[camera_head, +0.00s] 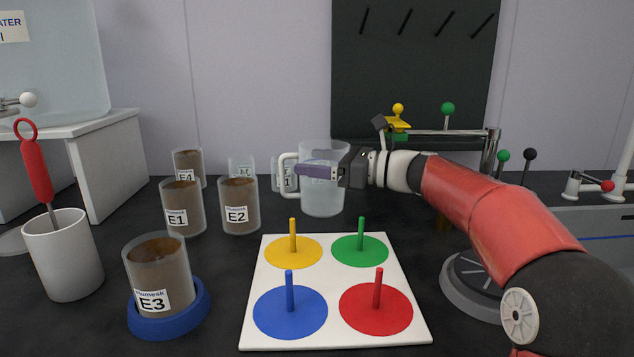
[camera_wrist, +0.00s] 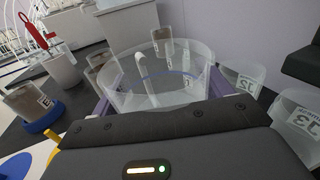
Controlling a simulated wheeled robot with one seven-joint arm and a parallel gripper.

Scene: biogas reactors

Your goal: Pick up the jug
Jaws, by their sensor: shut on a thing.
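The jug (camera_head: 322,203) is a clear, upright vessel with a handle on its left side, behind the white board. It looks empty. My gripper (camera_head: 318,172) reaches in from the right and its purple fingers are closed around the jug's upper body. In the wrist view the jug (camera_wrist: 150,72) sits between the two fingers, with its open rim facing the camera. Its base is at or close to the dark table; I cannot tell whether it touches.
A white board (camera_head: 327,240) with four coloured pegged discs lies in front. Brown-filled beakers E1 (camera_head: 182,208), E2 (camera_head: 240,207) and E3 (camera_head: 158,275) stand left, E3 in a blue ring (camera_head: 197,313). A white cup (camera_head: 62,255) holds a red-handled tool. A valve rack (camera_head: 450,133) stands behind my arm.

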